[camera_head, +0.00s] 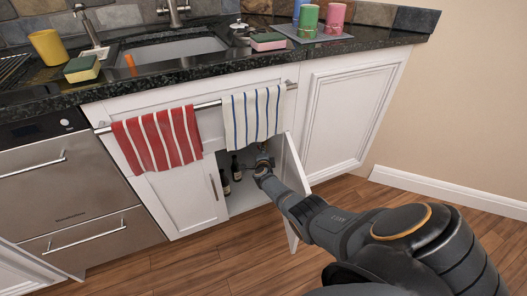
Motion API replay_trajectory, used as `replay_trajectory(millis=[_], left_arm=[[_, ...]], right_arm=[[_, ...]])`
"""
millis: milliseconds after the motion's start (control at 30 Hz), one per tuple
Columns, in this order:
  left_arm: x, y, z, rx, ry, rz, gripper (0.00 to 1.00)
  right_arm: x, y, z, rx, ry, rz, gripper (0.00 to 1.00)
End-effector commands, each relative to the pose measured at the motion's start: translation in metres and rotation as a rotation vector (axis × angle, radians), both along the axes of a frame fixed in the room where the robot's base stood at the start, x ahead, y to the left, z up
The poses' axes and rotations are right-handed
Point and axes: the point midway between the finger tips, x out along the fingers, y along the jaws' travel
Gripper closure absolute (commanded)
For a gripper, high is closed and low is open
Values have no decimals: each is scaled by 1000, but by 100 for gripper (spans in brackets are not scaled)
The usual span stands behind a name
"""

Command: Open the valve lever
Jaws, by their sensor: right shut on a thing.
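My right arm reaches forward into the open cabinet (243,200) under the sink. My right gripper (263,157) is inside the opening, just below the blue-striped towel, and is shut. The valve lever cannot be made out as a separate shape; my gripper and the towel cover that spot, and the gripper appears to be closed on it there. How far the lever is turned cannot be seen. My left gripper is not in view.
The cabinet's right door (293,185) stands open beside my arm; the left door (185,199) is shut. Dark bottles (236,170) stand inside. A red-striped towel (157,139) and blue-striped towel (252,115) hang on the rail above. The sink (175,51) is overhead.

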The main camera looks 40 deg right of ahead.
Motion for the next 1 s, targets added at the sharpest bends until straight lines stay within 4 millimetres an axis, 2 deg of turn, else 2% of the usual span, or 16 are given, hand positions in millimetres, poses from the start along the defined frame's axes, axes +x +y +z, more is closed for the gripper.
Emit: replay_trajectory(millis=[33,367,667,1000], left_arm=[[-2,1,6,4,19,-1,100],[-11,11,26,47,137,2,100],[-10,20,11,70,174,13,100],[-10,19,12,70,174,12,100]], right_arm=[[2,-3,8,-2,3,-3,100],[5,-4,16,21,96,-5,100],[9,-6,21,55,236,-10,100],[10,-6,23,76,321,-5,100]])
